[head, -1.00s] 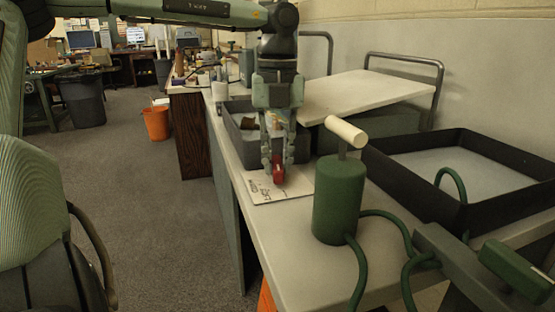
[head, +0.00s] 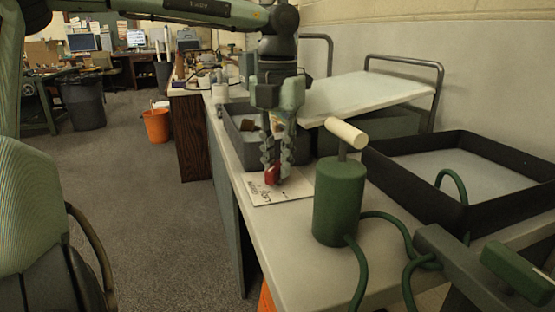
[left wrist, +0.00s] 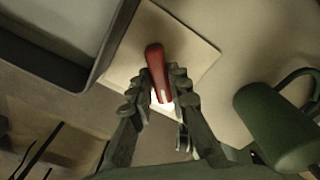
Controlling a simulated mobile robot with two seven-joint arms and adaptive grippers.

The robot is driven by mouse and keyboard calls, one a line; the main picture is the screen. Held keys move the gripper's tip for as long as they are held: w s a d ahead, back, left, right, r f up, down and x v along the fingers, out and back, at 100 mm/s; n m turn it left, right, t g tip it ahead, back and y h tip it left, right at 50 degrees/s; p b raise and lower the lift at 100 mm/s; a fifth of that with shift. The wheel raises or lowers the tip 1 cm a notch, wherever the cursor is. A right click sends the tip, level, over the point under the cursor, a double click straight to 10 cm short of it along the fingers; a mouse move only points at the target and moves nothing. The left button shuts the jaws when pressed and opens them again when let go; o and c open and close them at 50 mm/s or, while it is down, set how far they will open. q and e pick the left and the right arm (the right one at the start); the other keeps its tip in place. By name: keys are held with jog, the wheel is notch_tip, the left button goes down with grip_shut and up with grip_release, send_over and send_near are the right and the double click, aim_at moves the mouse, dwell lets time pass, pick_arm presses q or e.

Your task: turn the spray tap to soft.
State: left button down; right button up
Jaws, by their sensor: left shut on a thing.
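The spray tap has a red handle (head: 272,175) on a pale plate (head: 292,190) lying on the bench. Dark lettering shows along the plate's near edge, too small to read surely. My left gripper (head: 273,172) points straight down over the plate, its two fingers shut on the red handle. In the left wrist view the red handle (left wrist: 154,60) runs up from between the fingertips (left wrist: 161,92), with its far end clear of them. A small white mark shows on the handle near the fingers.
A green canister (head: 340,205) with a white crossbar and a green hose stands close to the right of the plate. A dark tray (head: 232,152) lies behind the gripper. A larger black-walled tray (head: 410,190) is at right. A pale board (head: 365,95) is at the back.

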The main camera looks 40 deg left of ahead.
aim_at(278, 164)
dwell(0.3)
pick_arm(q)
jog(key=c, duration=1.4)
grip_release()
jog(key=shift+c, duration=0.2)
jog(key=shift+r, duration=0.15)
notch_tip(278, 164, up, 12)
